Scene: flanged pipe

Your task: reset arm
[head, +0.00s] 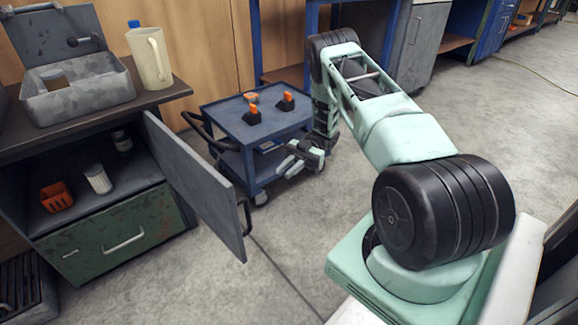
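My arm reaches from the lower right toward the back middle of the head view, then bends down beside a blue cart (224,115). My gripper (290,158) hangs at the end of the arm, in front of the cart's lower right side and below its top. It points left. It is small in the picture, and I cannot tell whether its fingers are apart or together. I see nothing held in it. No flanged pipe can be made out.
Black-and-orange pieces (253,115) stand on the cart. On the left, a workbench (120,105) bears a grey toolbox (80,98) and a cream pitcher (151,60). An open cabinet door (200,185) juts into the room. An orange bin (56,197) sits inside. The front middle floor is clear.

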